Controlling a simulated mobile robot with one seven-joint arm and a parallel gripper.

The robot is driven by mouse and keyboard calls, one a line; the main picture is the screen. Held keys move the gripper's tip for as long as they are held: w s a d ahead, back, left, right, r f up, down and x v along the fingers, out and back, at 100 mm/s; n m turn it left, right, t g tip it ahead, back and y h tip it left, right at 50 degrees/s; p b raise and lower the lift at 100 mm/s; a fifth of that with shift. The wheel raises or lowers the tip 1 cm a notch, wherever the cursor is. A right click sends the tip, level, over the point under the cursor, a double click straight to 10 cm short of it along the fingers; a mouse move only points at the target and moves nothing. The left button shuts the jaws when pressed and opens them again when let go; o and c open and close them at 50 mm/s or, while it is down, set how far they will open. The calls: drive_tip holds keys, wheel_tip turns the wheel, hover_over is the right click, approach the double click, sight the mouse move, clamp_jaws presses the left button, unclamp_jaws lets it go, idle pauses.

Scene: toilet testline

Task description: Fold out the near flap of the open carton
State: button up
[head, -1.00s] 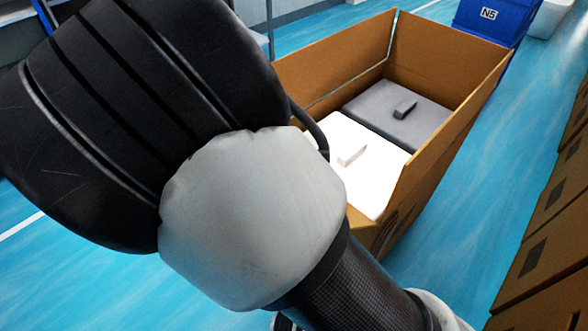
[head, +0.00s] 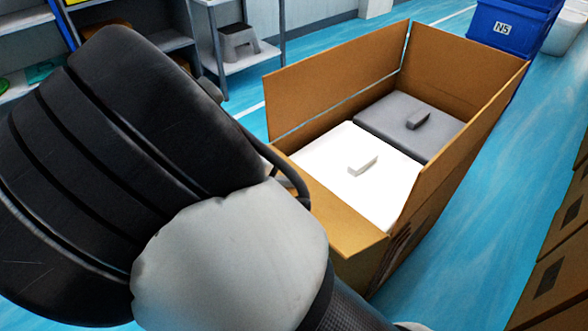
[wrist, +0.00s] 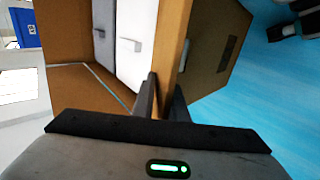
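The open brown carton (head: 470,130) stands on the floor in the head view. Its near flap (head: 335,208) slants at the near end, partly behind my arm. The left, far and right flaps stand up. A white block (head: 345,165) and a grey block (head: 395,110) lie inside. My gripper is hidden in the head view. In the wrist view my gripper (wrist: 164,88) has its two fingers apart, one on each side of the near flap's panel (wrist: 170,45). I cannot tell whether they touch it.
A blue bin marked N5 (head: 500,28) stands behind the carton. Closed brown boxes (head: 555,255) line the right side. A shelf with a grey stool (head: 238,42) is at the back left. Blue floor is clear along the carton's right side.

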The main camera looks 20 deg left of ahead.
drive_tip(key=shift+o, duration=1.3)
drive_tip(key=shift+s+f, duration=0.2)
drive_tip(key=shift+f, duration=0.2)
drive_tip(key=shift+r, duration=0.15)
drive_tip(key=shift+w, duration=0.1)
drive_tip(key=shift+a+r, duration=0.1)
drive_tip(key=shift+r, duration=0.05)
drive_tip(key=p+v, duration=0.3)
drive_tip(key=v, duration=1.4)
